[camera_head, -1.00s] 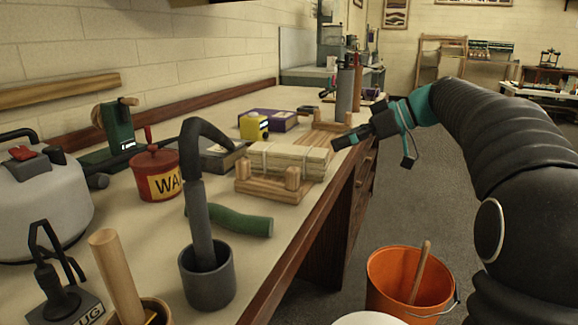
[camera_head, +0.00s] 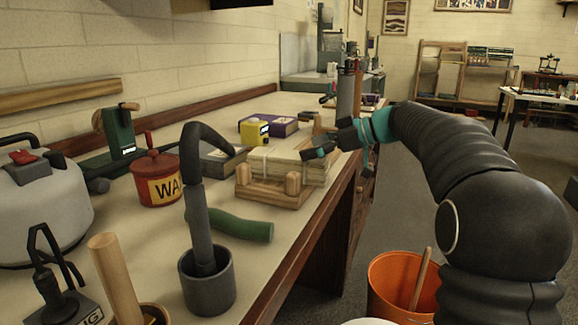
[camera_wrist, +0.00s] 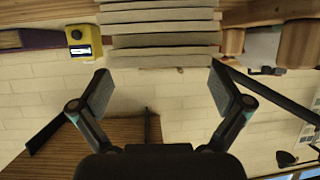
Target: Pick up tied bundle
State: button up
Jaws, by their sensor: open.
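The tied bundle (camera_head: 288,168) is a stack of pale flat pieces with a light band around it. It lies in a wooden cradle (camera_head: 262,192) with upright pegs, near the bench's right edge. In the wrist view its layered edges (camera_wrist: 160,28) fill the top middle. My gripper (camera_head: 322,143) is at the bundle's right end and hides part of it. The bundle lies just beyond the fingertips; contact does not show.
A yellow block (camera_head: 254,130) and a purple book (camera_head: 283,126) lie behind the bundle. An orange bucket (camera_head: 392,282) is below, beside the bench.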

aim_at(291, 154)
jog(key=x, duration=0.5)
jog(key=shift+s, duration=0.25)
jog(key=c, duration=1.6)
jog(key=shift+r, duration=0.1)
